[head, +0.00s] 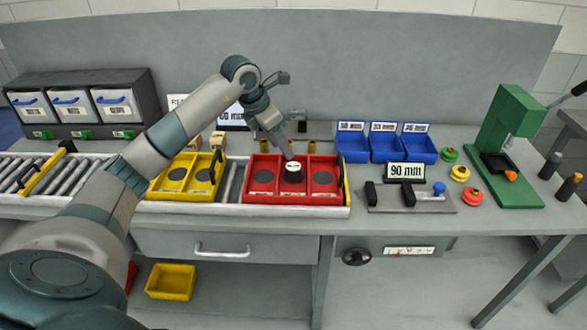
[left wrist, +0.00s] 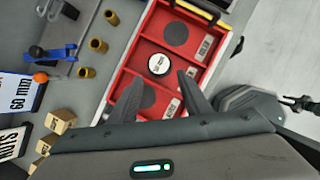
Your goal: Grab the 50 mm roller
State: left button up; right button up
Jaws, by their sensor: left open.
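A dark roller with a white labelled top (head: 293,168) stands upright in the middle compartment of the red carrier (head: 298,199). Its label is too small to read, so I cannot confirm 50 mm. It also shows in the left wrist view (left wrist: 159,64), just beyond the fingertips. The outer two compartments hold only dark round pads. My left gripper (head: 288,153) is above and close to the roller, with nothing held. In the left wrist view its two fingers (left wrist: 159,92) are spread apart, with the roller ahead between their lines. My right gripper is not in view.
A yellow carrier (head: 172,190) sits left of the red one on the conveyor. Blue bins (head: 386,147) stand behind to the right. A gauge stand showing 90 mm (head: 406,172) and a green press (head: 508,150) are further right. Brass cylinders (left wrist: 96,45) stand behind the red carrier.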

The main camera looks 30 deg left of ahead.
pick_arm(q)
jog(key=p, duration=0.2)
send_over(293, 166)
jog(key=s, duration=0.2)
jog(key=f, duration=0.4)
jog(key=shift+s+a+f, duration=0.2)
jog(key=shift+a+f, duration=0.1)
jog(key=shift+f, duration=0.1)
jog(key=shift+w+f, duration=0.15)
jog(key=shift+f, duration=0.25)
jog(key=shift+p+x, duration=1.35)
jog(key=shift+x, duration=0.5)
jog(key=shift+w+f, duration=0.3)
jog(key=shift+f, duration=0.35)
jog(key=shift+c, duration=0.4)
